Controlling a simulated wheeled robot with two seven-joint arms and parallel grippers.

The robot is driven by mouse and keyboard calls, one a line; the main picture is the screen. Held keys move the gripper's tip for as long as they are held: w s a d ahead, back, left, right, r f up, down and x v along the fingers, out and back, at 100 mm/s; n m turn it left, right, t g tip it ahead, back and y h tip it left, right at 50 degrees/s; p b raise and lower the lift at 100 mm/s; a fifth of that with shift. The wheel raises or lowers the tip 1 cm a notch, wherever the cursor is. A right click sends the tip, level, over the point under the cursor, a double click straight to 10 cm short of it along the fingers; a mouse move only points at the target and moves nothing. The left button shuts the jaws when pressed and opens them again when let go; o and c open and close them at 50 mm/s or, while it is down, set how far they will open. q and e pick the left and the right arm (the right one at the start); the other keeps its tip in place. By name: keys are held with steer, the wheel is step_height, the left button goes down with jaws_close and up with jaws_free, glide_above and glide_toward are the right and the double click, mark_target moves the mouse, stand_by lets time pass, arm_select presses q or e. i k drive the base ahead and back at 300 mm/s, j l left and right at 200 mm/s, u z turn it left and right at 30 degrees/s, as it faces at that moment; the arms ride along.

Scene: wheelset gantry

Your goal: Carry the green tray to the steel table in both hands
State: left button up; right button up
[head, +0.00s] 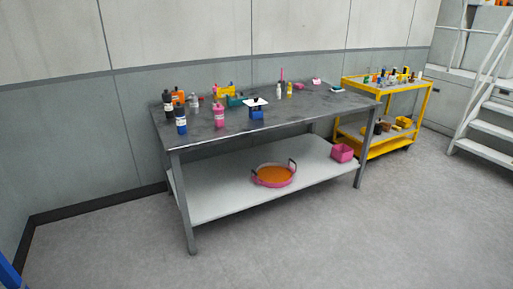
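The steel table (290,116) stands against the wall in the middle of the head view, with a dark grey top and a pale lower shelf (215,196). I see no green tray in this view. A round pink tray (258,181) with an orange inside and two dark upright handles sits on the lower shelf. Neither of my grippers is in view.
Several bottles, including a blue one (181,125) and a pink one (219,119), and small items crowd the tabletop. A pink bin (342,153) is on the lower shelf. A loaded yellow cart (376,151) and white stairs (486,147) stand right. The front floor is clear.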

mark_target(318, 105)
steer(key=i, duration=0.25)
steer(key=i+l+z, duration=0.1)
steer(key=z, duration=1.15)
steer(key=i+j, duration=0.05)
